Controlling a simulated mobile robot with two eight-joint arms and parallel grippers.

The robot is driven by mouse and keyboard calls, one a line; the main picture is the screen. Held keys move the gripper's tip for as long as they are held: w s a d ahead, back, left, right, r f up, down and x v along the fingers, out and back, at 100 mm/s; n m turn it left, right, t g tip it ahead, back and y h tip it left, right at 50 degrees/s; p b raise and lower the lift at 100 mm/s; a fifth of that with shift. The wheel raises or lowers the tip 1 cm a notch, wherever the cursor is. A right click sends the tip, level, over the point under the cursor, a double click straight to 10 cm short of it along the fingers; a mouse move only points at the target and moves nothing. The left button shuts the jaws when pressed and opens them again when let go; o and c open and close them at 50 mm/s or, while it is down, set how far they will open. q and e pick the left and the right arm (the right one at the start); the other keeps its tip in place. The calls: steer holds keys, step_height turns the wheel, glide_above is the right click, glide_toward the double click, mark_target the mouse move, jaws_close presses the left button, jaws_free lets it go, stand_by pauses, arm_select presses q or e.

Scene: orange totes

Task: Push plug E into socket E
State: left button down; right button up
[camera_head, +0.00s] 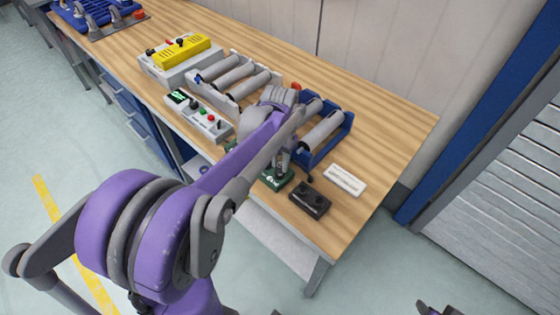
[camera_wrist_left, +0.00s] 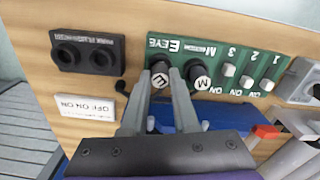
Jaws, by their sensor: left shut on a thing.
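Plug E (camera_wrist_left: 160,80) is a black round plug marked with a white E. My left gripper (camera_head: 282,165) is shut on it, one finger on each side, in the left wrist view. The plug is over the green panel (camera_head: 273,182), in front of the label "E EYE" (camera_wrist_left: 163,45). Socket E is hidden behind the plug, so I cannot tell how deep the plug sits. Plug M (camera_wrist_left: 198,80), also black, stands just right of it at the panel. A dark purple part at the bottom right of the head view seems to be my right gripper (camera_head: 437,309); its jaws do not show clearly.
The black two-hole parking block (camera_wrist_left: 87,55) is beside the panel, with no plug in its holes. A white OFF/ON label (camera_head: 346,180) lies near it. Several switches (camera_wrist_left: 247,75) line the panel. A blue roller frame (camera_head: 343,128) stands close behind my gripper.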

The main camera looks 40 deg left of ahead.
arm_select(q)
steer(key=shift+f, duration=0.25)
stand_by(0.4)
steer(key=c, duration=0.6)
jaws_free()
step_height(320, 180, up, 11)
steer(key=shift+f, duration=0.1)
steer(key=s+d+f+m+t, duration=0.1)
steer(key=s+d+f+t, duration=0.4)
steer(key=s+d+f, duration=0.5)
steer(key=s+d, duration=0.2)
steer(key=d, duration=0.2)
steer(key=shift+m+t, duration=0.3)
